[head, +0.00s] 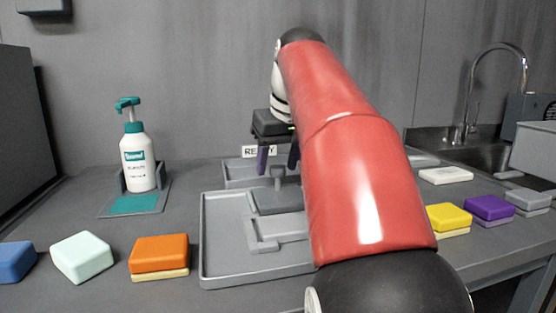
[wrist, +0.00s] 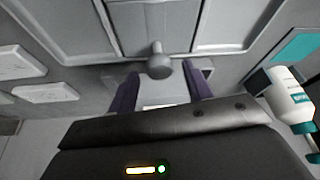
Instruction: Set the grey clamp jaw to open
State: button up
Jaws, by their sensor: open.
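The grey clamp stands in a grey tray (head: 225,270) in the head view. Its jaw looks to be the grey block (head: 280,200) behind an L-shaped grey stop (head: 262,242), with a gap between block and stop. A grey round-headed knob (head: 278,174) rises behind the block; the knob also shows in the wrist view (wrist: 158,62). My gripper (head: 278,166) is open, its purple fingers (wrist: 160,84) apart, one on either side of the knob's line. Nothing is held. I cannot tell whether the fingers touch the knob. My arm hides the tray's right part.
A white pump bottle (head: 135,160) stands on a holder at left. Blue (head: 14,262), pale green (head: 84,257) and orange (head: 159,253) blocks lie in front left; yellow (head: 448,217), purple (head: 489,208) and grey blocks lie right. A "READY" label, partly hidden, sits behind the gripper. A sink (head: 480,155) is back right.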

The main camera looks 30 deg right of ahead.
aim_at(285, 196)
jog(key=v, duration=0.7)
jog(key=shift+r, duration=0.45)
jog(key=shift+s, duration=0.15)
